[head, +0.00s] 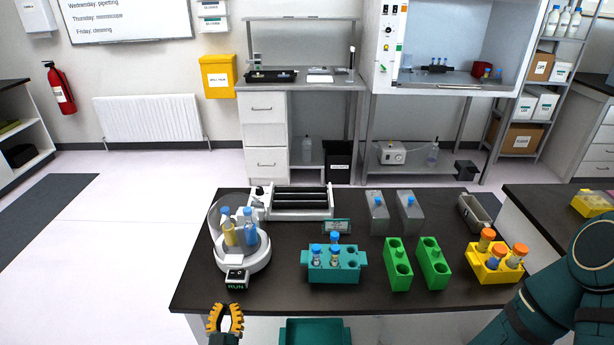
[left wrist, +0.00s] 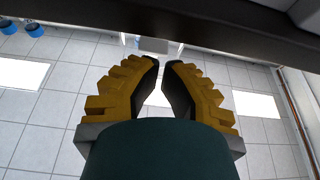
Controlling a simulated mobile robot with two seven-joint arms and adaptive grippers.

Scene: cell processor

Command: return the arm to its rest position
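My left gripper (head: 226,312) is at the bottom of the head view, in front of the bench's near edge and apart from the things on it. Its yellow-padded fingers show from close up in the left wrist view (left wrist: 161,65). There is a narrow gap between the fingertips, and nothing is held in it. My right arm (head: 570,285) comes in at the lower right, beside the bench's right end. Its gripper is out of view.
The dark bench (head: 208,293) carries a round device with tubes (head: 258,258), a teal rack (head: 346,273), green racks (head: 400,268), a yellow rack (head: 486,272) and a roller device (head: 310,213). A teal container (head: 315,325) shows below the near edge. Floor at left is clear.

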